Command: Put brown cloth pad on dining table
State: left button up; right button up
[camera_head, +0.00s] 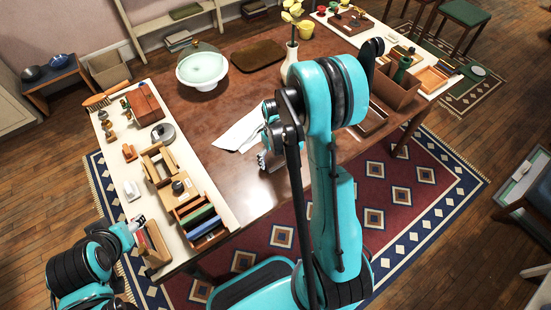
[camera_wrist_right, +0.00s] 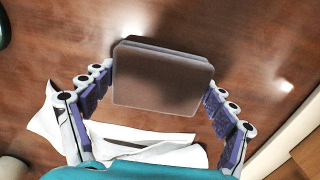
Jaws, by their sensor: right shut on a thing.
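The brown cloth pad (camera_wrist_right: 162,82) is a thick, rounded rectangle between the fingers of my right gripper in the right wrist view. My right gripper (camera_head: 266,160) is shut on it, over the dining table (camera_head: 250,190), a reddish-brown wooden top in the middle of the head view. The tabletop also fills the background of the wrist view (camera_wrist_right: 240,35). In the head view my arm hides the pad. I cannot tell whether the pad touches the table. My left gripper (camera_head: 136,223) is by the left sideboard's near end, too small to read its jaws.
White paper (camera_head: 237,132) lies by my right gripper. A domed cake stand (camera_head: 202,69), a brown tray (camera_head: 257,55) and a white vase (camera_head: 290,65) stand farther back. Cream side surfaces (camera_head: 207,187) with boxes and small items flank the table. The table's near left part is clear.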

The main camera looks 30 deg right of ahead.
jog(key=shift+r, duration=0.15)
jog(key=o, duration=1.7)
jog(key=shift+f, duration=0.2)
